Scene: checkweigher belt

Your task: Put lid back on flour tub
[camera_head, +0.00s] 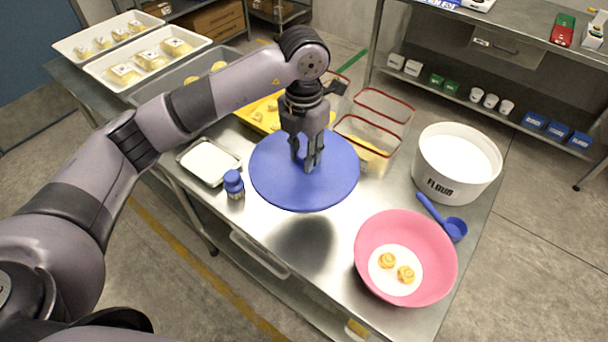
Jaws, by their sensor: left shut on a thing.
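The white flour tub (450,180) stands without a lid at the right end of the steel table, with "FLOUR" on its side and white flour showing inside. My left gripper (308,165) points down and is shut on the round blue lid (285,190), near the lid's middle. The lid looks held above the table, with a dark shadow on the steel below it. It is to the left of the tub and apart from it. My right gripper does not show.
A pink bowl (372,232) with two yellow pieces stands in front of the tub. A blue scoop (455,229) lies between them. Clear red-rimmed bins (384,104) stand behind the lid. A blue-capped shaker (234,184) and small white tray (209,162) are left.

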